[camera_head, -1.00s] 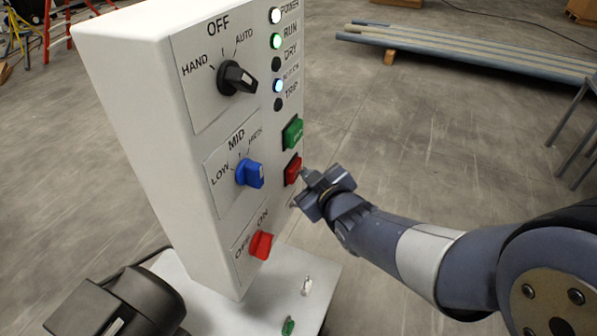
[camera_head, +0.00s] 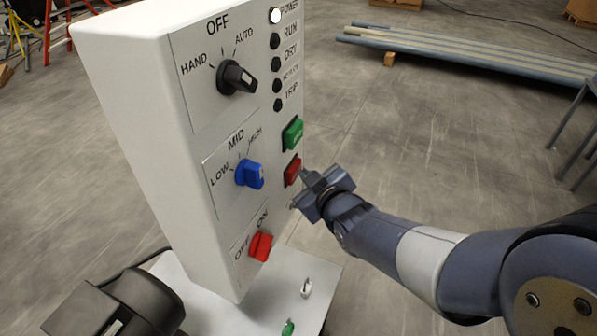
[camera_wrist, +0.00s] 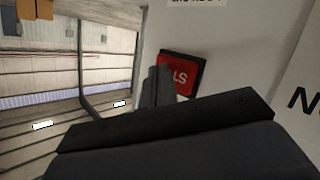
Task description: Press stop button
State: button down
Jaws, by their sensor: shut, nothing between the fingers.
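The red stop button (camera_head: 292,170) sits on the white control panel, just below a green button (camera_head: 294,133). In the wrist view the red button (camera_wrist: 186,76) shows white letters, part of them hidden by my finger. My gripper (camera_head: 306,178) is shut and empty, with its fingertips at the right of the red button. In the wrist view my gripper (camera_wrist: 160,78) overlaps the button's left edge. I cannot tell whether it touches the button.
The white control panel (camera_head: 150,110) also carries a black selector (camera_head: 236,78), a blue selector (camera_head: 249,174) and a red OFF/ON switch (camera_head: 260,246). In the lamp column only the POWER lamp (camera_head: 275,15) is lit. Open floor lies to the right; long pipes (camera_head: 470,52) lie behind.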

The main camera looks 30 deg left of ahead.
jog(key=shift+d, duration=0.75)
jog(key=d, duration=0.1)
jog(key=d+p, duration=0.1)
jog(key=d, duration=0.1)
jog(key=d+p, duration=0.1)
jog(key=d, duration=0.1)
jog(key=shift+w, duration=0.35)
jog(key=shift+a, duration=0.1)
jog(key=shift+w+d+p, duration=0.15)
jog(key=shift+d+p, duration=0.5)
jog(key=shift+d, duration=0.35)
jog(key=shift+w+d+p, duration=0.1)
jog(key=shift+d+p, duration=0.55)
jog(key=shift+d, duration=0.35)
